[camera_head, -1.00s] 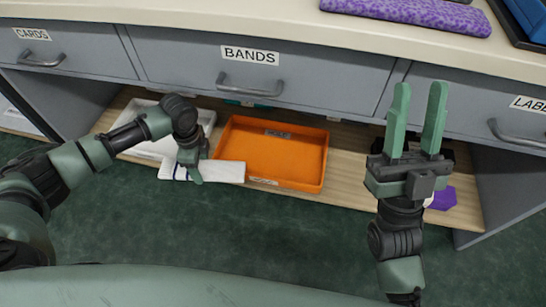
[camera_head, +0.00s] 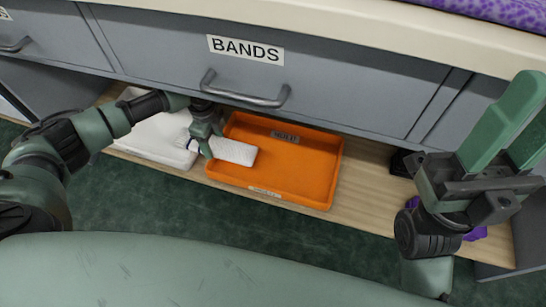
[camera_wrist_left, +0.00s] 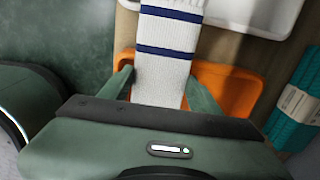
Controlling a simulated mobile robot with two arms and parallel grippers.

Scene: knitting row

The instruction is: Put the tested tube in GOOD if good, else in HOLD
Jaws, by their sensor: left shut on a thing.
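A white knitted tube (camera_head: 235,151) with dark blue stripes is held in my left gripper (camera_head: 205,140). In the head view it extends over the left part of the orange tray (camera_head: 322,195); I cannot tell whether it touches the tray. The wrist view shows the striped tube (camera_wrist_left: 165,65) between the two fingers of my left gripper (camera_wrist_left: 160,92), with the orange tray (camera_wrist_left: 232,92) beneath. The tray carries a small label at its back that seems to read HOLD. A white tray (camera_head: 150,142) stands left of it. My right gripper (camera_head: 530,118) is open and empty.
Both trays stand on a wooden shelf (camera_head: 365,195) under a grey drawer (camera_head: 330,75) marked BANDS. A teal knit with a paper band (camera_wrist_left: 298,98) lies at the right in the wrist view. A purple item (camera_head: 476,235) is partly hidden behind my right gripper.

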